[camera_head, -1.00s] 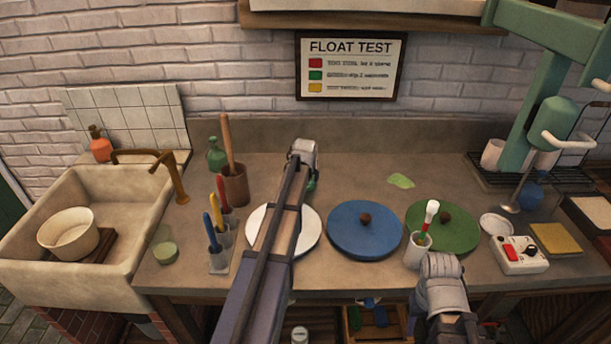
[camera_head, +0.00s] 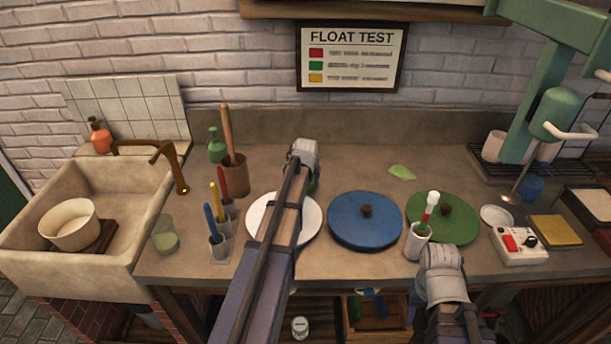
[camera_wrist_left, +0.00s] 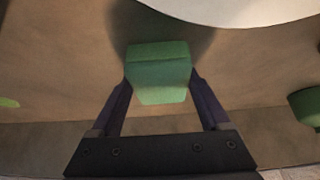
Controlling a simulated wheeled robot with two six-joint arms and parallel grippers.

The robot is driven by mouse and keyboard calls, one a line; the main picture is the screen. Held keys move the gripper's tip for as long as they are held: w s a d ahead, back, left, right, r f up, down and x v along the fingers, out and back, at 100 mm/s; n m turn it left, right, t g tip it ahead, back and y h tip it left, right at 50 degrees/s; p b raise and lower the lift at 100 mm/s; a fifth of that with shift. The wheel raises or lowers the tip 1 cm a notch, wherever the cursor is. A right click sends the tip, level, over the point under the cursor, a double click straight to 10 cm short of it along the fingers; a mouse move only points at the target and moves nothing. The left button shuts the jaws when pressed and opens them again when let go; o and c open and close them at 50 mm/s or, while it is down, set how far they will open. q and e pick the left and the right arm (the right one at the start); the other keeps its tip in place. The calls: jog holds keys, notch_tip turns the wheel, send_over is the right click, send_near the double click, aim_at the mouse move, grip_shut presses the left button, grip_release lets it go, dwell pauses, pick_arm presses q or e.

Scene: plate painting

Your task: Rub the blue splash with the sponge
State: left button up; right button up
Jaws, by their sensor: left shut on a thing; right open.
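My left gripper (camera_wrist_left: 160,85) is shut on a green sponge (camera_wrist_left: 160,72), which shows between its fingers in the left wrist view. In the head view my left arm hangs over the white plate (camera_head: 262,215), and a sliver of the sponge (camera_head: 314,186) shows beside the wrist, above the counter behind the plate. I see no blue splash; my arm hides part of the white plate. A flat green splash (camera_head: 402,172) lies on the counter to the right. My right gripper (camera_head: 443,280) is open at the front edge; its fingertips are mostly hidden.
A blue disc with a knob (camera_head: 365,228) and a green disc (camera_head: 460,222) lie right of the plate. A white cup with a brush (camera_head: 416,242) stands by my right wrist. Brush holders (camera_head: 220,248) and a green bottle (camera_head: 217,147) stand left. The sink (camera_head: 50,190) is far left.

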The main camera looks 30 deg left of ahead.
pick_arm(q)
jog(key=shift+w+a, duration=0.4)
jog(key=shift+w, duration=0.3)
jog(key=shift+w+a, duration=0.4)
jog(key=shift+w, duration=0.3)
jog(key=shift+w, duration=0.1)
jog(key=shift+w+a, duration=0.5)
jog(key=shift+w, duration=0.45)
jog(key=shift+w+a, duration=0.55)
jog(key=shift+w, duration=0.45)
jog(key=shift+w+a, duration=0.5)
jog(key=shift+w, duration=0.45)
jog(key=shift+r+p, duration=0.5)
notch_tip(320, 180, up, 5)
jog(key=p, duration=0.4)
jog(key=shift+p, duration=0.4)
